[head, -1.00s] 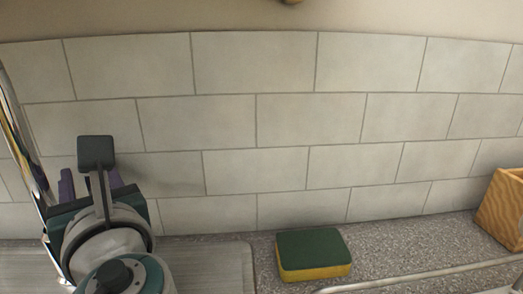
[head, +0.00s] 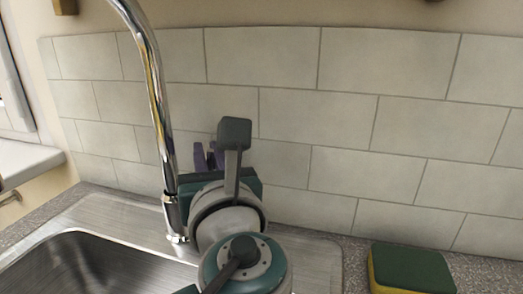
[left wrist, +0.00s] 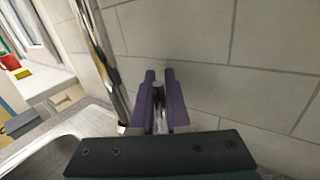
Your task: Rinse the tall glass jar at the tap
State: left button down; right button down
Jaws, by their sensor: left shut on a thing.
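The chrome tap (head: 155,85) rises at the back edge of the sink, left of my left gripper in the head view. My left gripper (head: 207,157) is partly hidden behind its own wrist; its purple fingers point toward the wall. In the left wrist view the fingers (left wrist: 160,100) are shut on a small grey metallic piece (left wrist: 158,88) close to the tap (left wrist: 98,50), which looks like the tap's lever. The rest of that piece is hidden. The tall glass jar shows in neither view. My right gripper is not in view.
The steel sink basin (head: 75,262) lies at the lower left, and what I see of it is empty. A green and yellow sponge (head: 410,268) lies on the speckled counter at the right. The tiled wall (head: 340,110) closes off the back. A window sill (head: 28,163) is at the left.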

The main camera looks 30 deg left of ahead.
pick_arm(q)
jog(key=shift+f, duration=0.1)
dwell(0.7)
pick_arm(e)
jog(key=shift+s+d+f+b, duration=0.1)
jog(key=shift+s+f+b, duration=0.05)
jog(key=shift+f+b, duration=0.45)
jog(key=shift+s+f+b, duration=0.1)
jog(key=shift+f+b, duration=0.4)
jog(key=shift+b, duration=0.05)
pick_arm(q)
jog(key=shift+s+n+t+y, duration=0.3)
jog(key=shift+s+n+y, duration=0.1)
jog(key=shift+s+y, duration=0.1)
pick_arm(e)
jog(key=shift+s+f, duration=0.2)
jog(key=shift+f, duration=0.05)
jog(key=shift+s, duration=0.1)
pick_arm(q)
jog(key=shift+d+r, duration=0.1)
jog(key=shift+r, duration=0.1)
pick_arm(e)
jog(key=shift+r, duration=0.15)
pick_arm(q)
jog(key=c, duration=0.9)
grip_release()
